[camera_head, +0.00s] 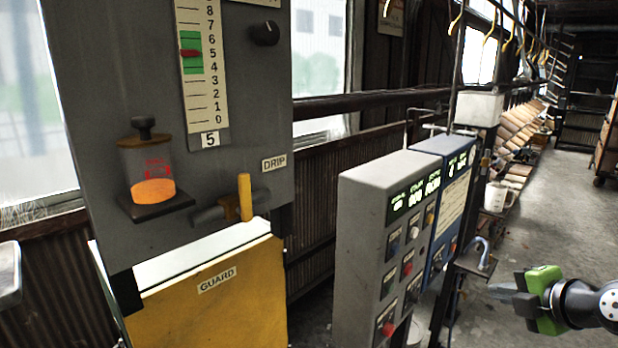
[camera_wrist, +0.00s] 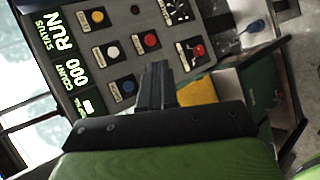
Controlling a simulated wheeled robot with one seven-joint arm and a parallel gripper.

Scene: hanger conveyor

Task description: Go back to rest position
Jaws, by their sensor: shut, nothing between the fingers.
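My gripper (camera_head: 508,290) is at the lower right in the head view, a green and black body with dark fingers pointing left. In the wrist view my gripper's fingers (camera_wrist: 155,84) are together with nothing between them. In the head view it is to the right of the grey control box (camera_head: 360,215) and apart from it. The wrist view looks toward that grey control box (camera_wrist: 85,62), tilted, with a display reading STATUS RUN and COUNT 000 and several coloured buttons.
A panel (camera_head: 95,60) with a numbered scale stands at the left above a yellow guard (camera_head: 215,310). A blue control box (camera_head: 445,165) stands beside the grey one. Yellow hooks (camera_head: 490,25) hang along a rail at the top right. Grey floor (camera_head: 560,215) is clear at right.

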